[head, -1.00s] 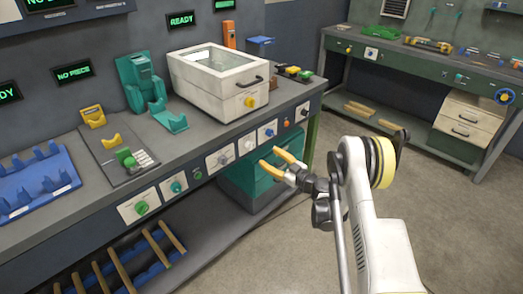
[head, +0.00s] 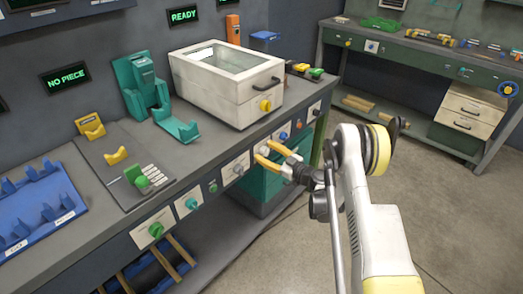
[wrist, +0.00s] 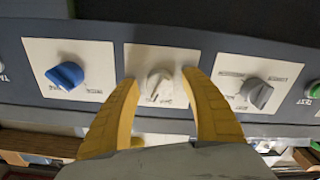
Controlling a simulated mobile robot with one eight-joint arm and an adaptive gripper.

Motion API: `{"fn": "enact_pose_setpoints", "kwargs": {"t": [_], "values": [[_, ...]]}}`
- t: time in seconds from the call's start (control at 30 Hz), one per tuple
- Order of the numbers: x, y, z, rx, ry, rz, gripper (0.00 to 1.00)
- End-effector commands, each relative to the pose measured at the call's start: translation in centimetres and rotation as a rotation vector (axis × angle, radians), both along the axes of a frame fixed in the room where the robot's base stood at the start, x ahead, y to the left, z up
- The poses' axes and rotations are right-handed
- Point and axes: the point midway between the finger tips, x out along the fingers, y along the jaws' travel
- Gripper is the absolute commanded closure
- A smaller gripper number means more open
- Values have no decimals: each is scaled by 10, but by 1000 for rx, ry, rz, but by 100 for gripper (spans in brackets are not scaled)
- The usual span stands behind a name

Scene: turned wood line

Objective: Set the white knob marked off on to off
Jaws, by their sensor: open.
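The white knob (wrist: 158,84) sits on a white square plate in the middle of the wrist view, with small labels too blurred to read. Its pointer setting is not clear. My gripper (wrist: 160,76) is open, with one yellow finger on each side of the knob and a visible gap to it. In the head view my gripper (head: 262,152) is at the bench's front panel, and its fingers partly cover the white knob.
In the wrist view a blue knob (wrist: 65,76) is to the left and a grey knob (wrist: 256,93) to the right, each on its own plate. A green button (wrist: 313,89) is at the right edge. A white lidded box (head: 225,85) stands on the bench above.

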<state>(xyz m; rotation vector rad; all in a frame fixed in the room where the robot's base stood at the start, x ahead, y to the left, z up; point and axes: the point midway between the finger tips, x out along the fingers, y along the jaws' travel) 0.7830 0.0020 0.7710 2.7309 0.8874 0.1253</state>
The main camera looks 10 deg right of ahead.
Motion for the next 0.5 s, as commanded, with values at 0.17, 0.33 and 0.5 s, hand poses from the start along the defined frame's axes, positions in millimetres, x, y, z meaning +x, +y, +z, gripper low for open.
{"fn": "enact_pose_setpoints", "kwargs": {"t": [0.17, 0.33, 0.5], "values": [[0, 0, 0, 0, 0, 0, 73], [0, 0, 0, 0, 0, 0, 100], [0, 0, 0, -11, -8, 0, 100]]}}
